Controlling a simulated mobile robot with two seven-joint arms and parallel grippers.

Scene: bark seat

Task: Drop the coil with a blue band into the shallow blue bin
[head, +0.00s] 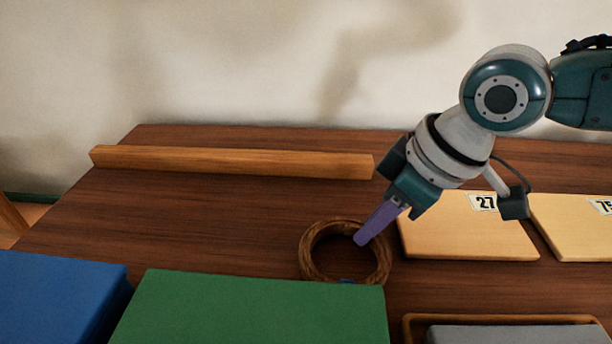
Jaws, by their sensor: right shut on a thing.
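The coil is a brown ring (308,257) near the middle of the table in the head view. A small bit of its blue band (347,281) shows at its near side, just above the green box's edge. My right gripper (363,238) reaches down from the upper right and is shut on the coil's far right rim, with a purple finger tip inside the ring. I cannot tell whether the coil touches the table. A blue box-like shape (60,290), which may be the blue bin, is at the lower left; no opening shows. My left gripper is not in view.
A green box (255,310) stands close in front of the coil, between it and the blue shape. A wooden bar (230,162) lies at the back. Pale boards marked 27 (465,235) and 75 (580,238) are at right. A grey wood-rimmed tray (510,334) is at lower right.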

